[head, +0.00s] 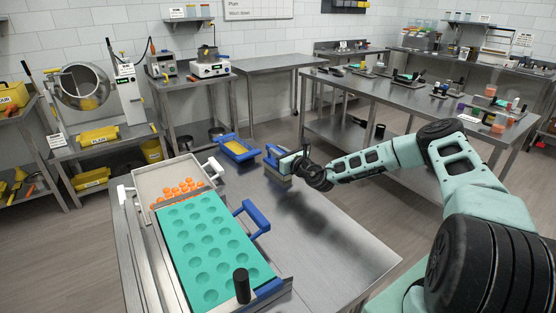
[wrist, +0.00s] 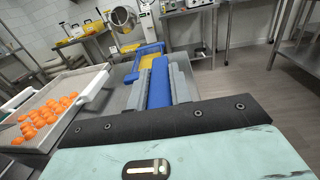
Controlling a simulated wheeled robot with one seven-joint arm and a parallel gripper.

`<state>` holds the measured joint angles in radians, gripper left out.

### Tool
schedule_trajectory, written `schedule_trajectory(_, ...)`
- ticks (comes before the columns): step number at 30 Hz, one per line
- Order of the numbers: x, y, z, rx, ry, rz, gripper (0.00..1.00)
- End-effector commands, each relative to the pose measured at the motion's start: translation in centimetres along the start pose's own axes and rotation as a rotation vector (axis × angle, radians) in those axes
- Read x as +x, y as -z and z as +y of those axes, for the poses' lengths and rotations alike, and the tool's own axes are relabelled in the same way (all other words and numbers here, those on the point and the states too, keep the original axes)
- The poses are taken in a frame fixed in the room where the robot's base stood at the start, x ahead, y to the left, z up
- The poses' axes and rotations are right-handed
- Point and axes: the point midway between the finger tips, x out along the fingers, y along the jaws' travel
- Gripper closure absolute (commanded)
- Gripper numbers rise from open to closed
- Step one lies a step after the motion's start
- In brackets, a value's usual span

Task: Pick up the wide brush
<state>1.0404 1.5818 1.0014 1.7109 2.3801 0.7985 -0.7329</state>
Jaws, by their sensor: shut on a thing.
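The wide brush (head: 278,179) has a blue handle and a pale bristle block, and it is at the far part of the steel table in the head view. My gripper (head: 284,162) is shut on its handle. In the wrist view the blue brush handle (wrist: 160,86) runs between the two grey fingers of my gripper (wrist: 162,88). The bristles are hidden there. A shadow lies on the table near the brush, but I cannot tell whether the bristles touch the top.
A teal mould (head: 213,238) and a white-rimmed tray (head: 160,170) with orange pieces stand left of the brush. A blue-framed yellow sieve-like tray (head: 237,148) lies just behind it. The steel table's (head: 330,232) right part is bare.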

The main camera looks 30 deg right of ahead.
Motion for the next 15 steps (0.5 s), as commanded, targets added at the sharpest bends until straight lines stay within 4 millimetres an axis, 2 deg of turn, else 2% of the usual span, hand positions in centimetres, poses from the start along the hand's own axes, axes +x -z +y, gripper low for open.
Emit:
schedule_trajectory(8, 0.0, -1.9, 0.0, -0.003, -0.001, -0.002, 1.00)
schedule_trajectory(15, 0.0, -6.2, 0.0, -0.006, -0.002, -0.003, 1.00)
